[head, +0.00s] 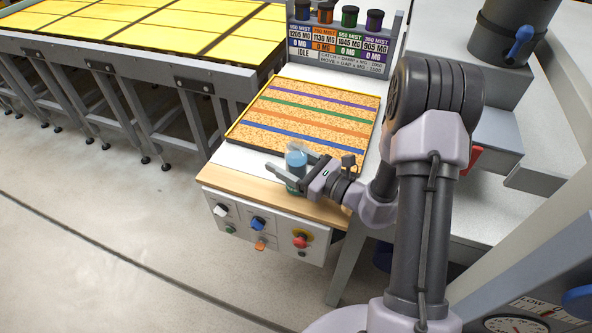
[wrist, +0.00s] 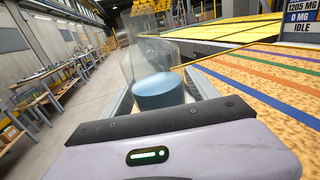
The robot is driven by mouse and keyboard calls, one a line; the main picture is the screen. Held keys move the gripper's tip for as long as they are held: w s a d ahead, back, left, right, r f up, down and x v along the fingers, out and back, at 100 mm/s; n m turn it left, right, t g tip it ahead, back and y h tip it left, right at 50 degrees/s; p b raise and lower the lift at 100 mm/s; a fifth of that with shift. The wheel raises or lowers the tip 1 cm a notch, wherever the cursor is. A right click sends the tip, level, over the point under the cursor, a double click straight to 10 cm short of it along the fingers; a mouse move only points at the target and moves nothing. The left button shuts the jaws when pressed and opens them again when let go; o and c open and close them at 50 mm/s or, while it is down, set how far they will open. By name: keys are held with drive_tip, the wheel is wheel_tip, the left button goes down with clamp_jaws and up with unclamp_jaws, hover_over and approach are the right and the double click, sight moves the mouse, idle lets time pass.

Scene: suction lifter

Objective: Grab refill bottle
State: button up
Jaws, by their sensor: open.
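The refill bottle (head: 296,161) is clear with blue liquid inside. It stands upright near the front edge of the work surface, in front of the striped board. My gripper (head: 284,160) is open, its two fingers reaching to either side of the bottle. In the wrist view the bottle (wrist: 158,92) sits straight ahead, between the fingers, with the blue liquid in its lower part. The clear upper part is faint against the background. I cannot tell whether either finger touches it.
The striped cork-like board (head: 310,112) lies just behind the bottle. A rack with several coloured-cap bottles (head: 345,40) and readouts stands at the back. Knobs and a red button (head: 301,240) are on the front panel. Yellow-topped tables (head: 130,30) stand left; floor is open at left.

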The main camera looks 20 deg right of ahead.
drive_tip(key=shift+w+a, duration=0.15)
drive_tip(key=shift+w, duration=0.05)
drive_tip(key=shift+c, duration=0.2)
clamp_jaws()
drive_tip(key=shift+r, duration=0.2)
